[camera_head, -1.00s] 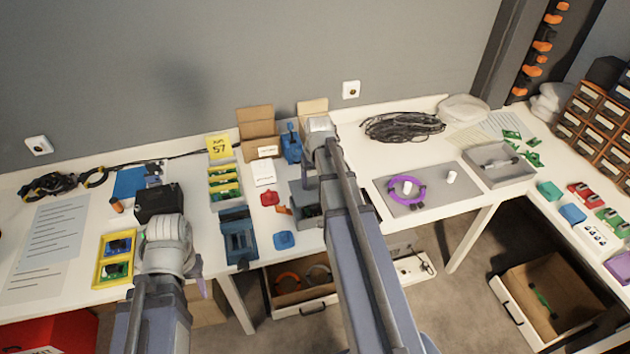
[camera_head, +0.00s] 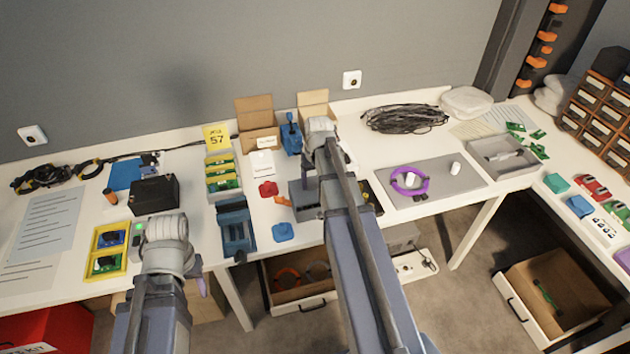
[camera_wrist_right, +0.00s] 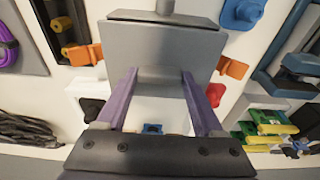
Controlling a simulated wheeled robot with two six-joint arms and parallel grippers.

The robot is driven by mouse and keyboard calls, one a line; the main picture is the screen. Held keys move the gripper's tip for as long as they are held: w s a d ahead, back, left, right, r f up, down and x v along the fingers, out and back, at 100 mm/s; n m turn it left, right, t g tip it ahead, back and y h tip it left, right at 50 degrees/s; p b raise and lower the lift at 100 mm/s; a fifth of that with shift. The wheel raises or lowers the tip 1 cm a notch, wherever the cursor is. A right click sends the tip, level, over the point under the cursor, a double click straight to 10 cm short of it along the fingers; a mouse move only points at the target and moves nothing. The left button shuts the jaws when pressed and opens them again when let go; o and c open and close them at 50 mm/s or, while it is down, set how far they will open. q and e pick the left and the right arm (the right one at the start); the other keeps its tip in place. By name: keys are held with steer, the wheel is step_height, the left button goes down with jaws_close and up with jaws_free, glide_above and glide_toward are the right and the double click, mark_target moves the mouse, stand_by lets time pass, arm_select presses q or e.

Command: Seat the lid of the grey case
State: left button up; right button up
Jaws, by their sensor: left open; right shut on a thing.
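The grey case (camera_head: 303,205) stands on the table left of my right forearm, which hides part of it. An orange latch (camera_head: 282,201) sticks out at its left side. In the right wrist view, the grey lid (camera_wrist_right: 165,48) lies over the case, with orange latches (camera_wrist_right: 233,67) standing out at both sides. My right gripper (camera_wrist_right: 160,77) is shut on a grey part at the lid, between its purple fingers. Whether the lid sits fully down I cannot tell. My left gripper (camera_head: 201,282) is open and empty at the table's front edge, mostly hidden by its wrist.
A blue case (camera_head: 236,226), a blue piece (camera_head: 284,232) and a red piece (camera_head: 268,188) lie left of the grey case. Cardboard boxes (camera_head: 257,125) stand behind. A grey mat (camera_head: 450,180) with a purple ring (camera_head: 394,184) lies to the right.

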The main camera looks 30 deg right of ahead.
steer(key=shift+f+b, duration=0.95)
steer(key=shift+f, duration=0.1)
steer(key=o, duration=1.5)
steer(key=shift+r, duration=0.15)
steer(key=r+p, duration=0.5)
steer(key=s+r+p, duration=0.1)
steer(key=r+p, duration=0.1)
steer(key=p, duration=0.1)
steer(key=shift+s+a+r, duration=0.1)
steer(key=shift+r, duration=0.2)
